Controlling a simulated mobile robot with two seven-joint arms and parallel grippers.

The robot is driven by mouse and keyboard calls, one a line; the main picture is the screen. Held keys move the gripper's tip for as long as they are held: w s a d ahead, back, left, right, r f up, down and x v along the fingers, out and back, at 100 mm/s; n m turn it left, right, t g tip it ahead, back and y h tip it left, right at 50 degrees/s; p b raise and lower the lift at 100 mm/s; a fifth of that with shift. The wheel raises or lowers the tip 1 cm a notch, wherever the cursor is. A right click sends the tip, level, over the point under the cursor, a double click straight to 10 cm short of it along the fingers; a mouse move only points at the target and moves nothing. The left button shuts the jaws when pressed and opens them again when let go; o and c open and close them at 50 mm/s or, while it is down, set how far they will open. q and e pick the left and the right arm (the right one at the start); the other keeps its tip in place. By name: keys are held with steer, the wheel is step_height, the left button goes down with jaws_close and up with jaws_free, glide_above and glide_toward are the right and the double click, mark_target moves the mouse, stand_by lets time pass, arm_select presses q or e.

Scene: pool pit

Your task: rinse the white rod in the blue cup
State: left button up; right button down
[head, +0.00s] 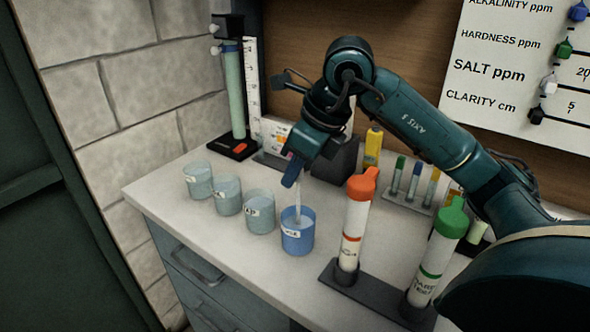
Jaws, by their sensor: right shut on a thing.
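The blue cup (298,238) stands on the counter at the right end of a row of cups, with a white label on its front. The white rod (298,203) is upright, and its lower end is inside the blue cup. My right gripper (292,176) is above the blue cup, pointing down, shut on the top of the rod. The rod's lower tip is hidden by the cup wall, so I cannot tell how deep it reaches. My left gripper is not in view.
Several clear cups (228,195) stand left of the blue cup. Tall bottles with orange (362,184) and green (453,216) caps stand in a dark rack (375,292) to the right. A tall green tube (235,95) and a small vial rack (408,198) are behind. The counter's front left is clear.

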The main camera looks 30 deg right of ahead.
steer(key=shift+r+p, duration=0.95)
steer(key=shift+r, duration=0.45)
steer(key=shift+r+p, duration=0.7)
steer(key=shift+r, duration=0.2)
steer(key=shift+r+p, duration=0.4)
steer(key=shift+r, duration=0.1)
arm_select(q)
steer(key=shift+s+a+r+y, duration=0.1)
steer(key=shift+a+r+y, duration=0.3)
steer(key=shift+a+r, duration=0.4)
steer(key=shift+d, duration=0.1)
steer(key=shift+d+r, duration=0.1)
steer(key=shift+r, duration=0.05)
